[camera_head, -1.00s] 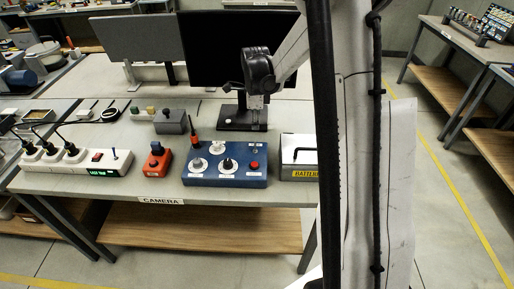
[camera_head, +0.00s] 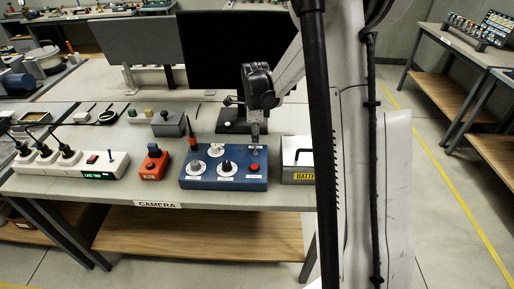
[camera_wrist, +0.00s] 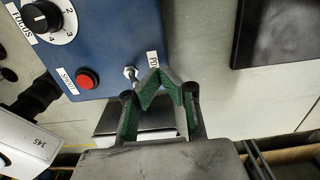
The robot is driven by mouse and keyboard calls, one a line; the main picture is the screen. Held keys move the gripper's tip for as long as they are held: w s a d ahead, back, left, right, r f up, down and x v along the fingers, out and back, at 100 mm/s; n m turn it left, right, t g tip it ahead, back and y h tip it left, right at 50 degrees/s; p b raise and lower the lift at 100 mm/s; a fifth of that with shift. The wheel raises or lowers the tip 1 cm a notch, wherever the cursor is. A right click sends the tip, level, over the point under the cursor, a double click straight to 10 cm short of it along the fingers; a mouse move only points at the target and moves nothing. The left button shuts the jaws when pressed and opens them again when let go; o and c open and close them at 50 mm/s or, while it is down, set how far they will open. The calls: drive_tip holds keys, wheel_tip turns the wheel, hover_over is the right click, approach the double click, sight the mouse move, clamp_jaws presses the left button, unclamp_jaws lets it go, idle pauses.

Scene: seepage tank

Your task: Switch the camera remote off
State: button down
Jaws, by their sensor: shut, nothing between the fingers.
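The camera remote is a blue box (camera_head: 225,181) on the bench, with dials and a red button (camera_head: 254,168). Its small silver toggle switch (camera_wrist: 130,73) stands near one edge in the wrist view, beside a partly covered label starting "PO" (camera_wrist: 153,62). My gripper (camera_wrist: 160,80) is shut and empty. Its green-padded fingertips are just right of the toggle, over the label; I cannot tell whether they touch it. In the head view my gripper (camera_head: 256,132) points down at the box's back right corner, and the toggle is hard to make out behind it.
A battery case (camera_head: 298,176) with a handle stands right of the blue box. An orange box (camera_head: 154,166) and a white power strip (camera_head: 68,162) stand to its left. A dark monitor (camera_head: 238,50) rises behind.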

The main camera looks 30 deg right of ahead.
drive_tip(key=shift+s+a, duration=0.3)
drive_tip(key=shift+s, duration=0.25)
wheel_tip(320, 180, up, 7)
drive_tip(key=p, duration=0.3)
drive_tip(key=shift+w+d, duration=0.15)
drive_tip(key=shift+w, duration=0.15)
idle(0.4)
